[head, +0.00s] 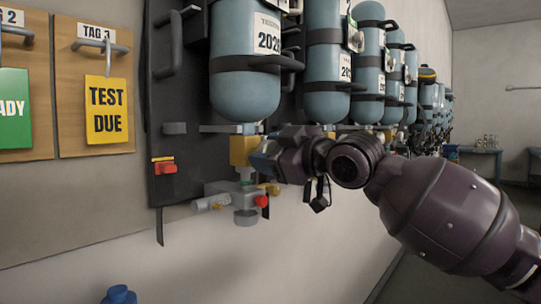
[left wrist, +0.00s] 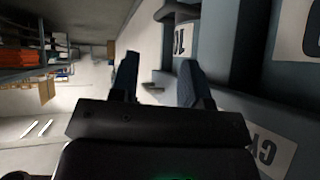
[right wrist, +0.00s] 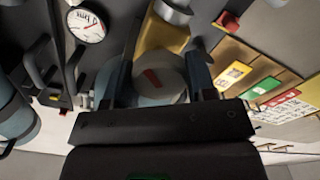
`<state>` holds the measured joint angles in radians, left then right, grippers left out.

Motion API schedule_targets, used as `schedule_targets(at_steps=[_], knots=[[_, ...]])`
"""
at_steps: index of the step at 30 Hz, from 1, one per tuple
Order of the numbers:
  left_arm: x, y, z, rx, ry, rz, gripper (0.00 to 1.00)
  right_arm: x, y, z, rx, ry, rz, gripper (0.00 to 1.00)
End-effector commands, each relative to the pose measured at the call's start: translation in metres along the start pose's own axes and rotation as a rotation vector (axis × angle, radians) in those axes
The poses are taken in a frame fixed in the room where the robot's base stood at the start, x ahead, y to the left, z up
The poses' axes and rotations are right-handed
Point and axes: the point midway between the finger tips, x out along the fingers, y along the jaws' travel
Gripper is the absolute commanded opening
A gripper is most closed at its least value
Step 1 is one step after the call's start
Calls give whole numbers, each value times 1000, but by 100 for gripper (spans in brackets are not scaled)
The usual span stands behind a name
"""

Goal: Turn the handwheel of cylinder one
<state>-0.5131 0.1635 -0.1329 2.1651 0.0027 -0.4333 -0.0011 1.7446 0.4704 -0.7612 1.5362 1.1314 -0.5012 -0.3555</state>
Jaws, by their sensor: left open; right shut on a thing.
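Cylinder one appears to be the nearest blue-grey cylinder (head: 245,85), hanging upright on the dark wall panel. A yellow valve block (head: 242,151) sits under it. My right gripper (head: 262,156) is at the right side of this block. In the right wrist view, my right gripper (right wrist: 157,80) is shut on a round grey handwheel (right wrist: 158,88) with a red mark on its face; a finger lies on each side of it. In the head view the gripper hides the wheel. My left gripper (left wrist: 160,85) is open and empty in the left wrist view, and out of the head view.
More cylinders (head: 326,75) hang along the wall to the right. Below the valve is a grey fitting (head: 228,197) with a red knob (head: 262,201). A red switch (head: 165,168) is on the panel. A pressure gauge (right wrist: 86,27) shows in the right wrist view. Tag boards (head: 97,60) hang at left.

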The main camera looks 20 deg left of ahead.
Motion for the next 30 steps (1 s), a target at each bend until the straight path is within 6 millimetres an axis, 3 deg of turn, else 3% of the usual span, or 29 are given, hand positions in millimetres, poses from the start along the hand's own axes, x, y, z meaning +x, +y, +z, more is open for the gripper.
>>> schedule_targets(at_steps=[12, 29, 30], knots=[[3, 1, 4, 0, -6, 3, 43, 0, -1, 2, -188, -1, 1, 28], [4, 2, 2, -3, -3, 4, 43, 0, -1, 1, -213, -1, 1, 28], [4, 2, 2, -3, -3, 4, 43, 0, -1, 1, -213, -1, 1, 57]])
